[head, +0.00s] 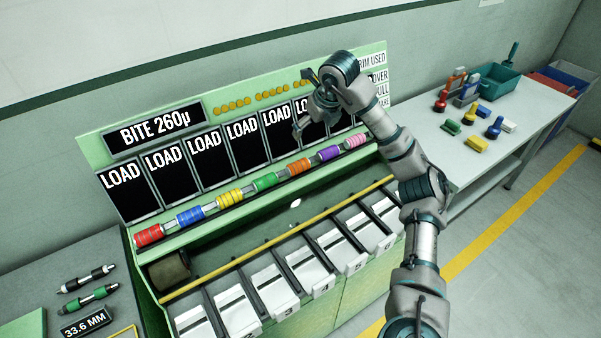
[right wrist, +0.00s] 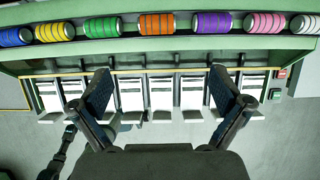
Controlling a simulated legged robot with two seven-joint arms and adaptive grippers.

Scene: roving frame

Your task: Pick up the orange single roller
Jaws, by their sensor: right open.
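The orange roller (head: 299,167) sits in the row of coloured rollers along the green machine's front ledge, between the green roller (head: 265,182) and the purple roller (head: 329,153). In the right wrist view the orange roller (right wrist: 157,23) lies near the top middle, beyond the fingertips and apart from them. My right gripper (head: 304,100) is above and behind the row, in front of the black LOAD panels. In the right wrist view my right gripper (right wrist: 160,83) is open, with nothing between its fingers. My left gripper is not in view.
Red (head: 149,235), blue (head: 190,215), yellow (head: 229,198) and pink (head: 355,140) rollers share the ledge. A yellow rail (head: 240,258) and numbered white bins (head: 278,296) lie in front. A side table (head: 525,108) on the right holds small coloured items and bins.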

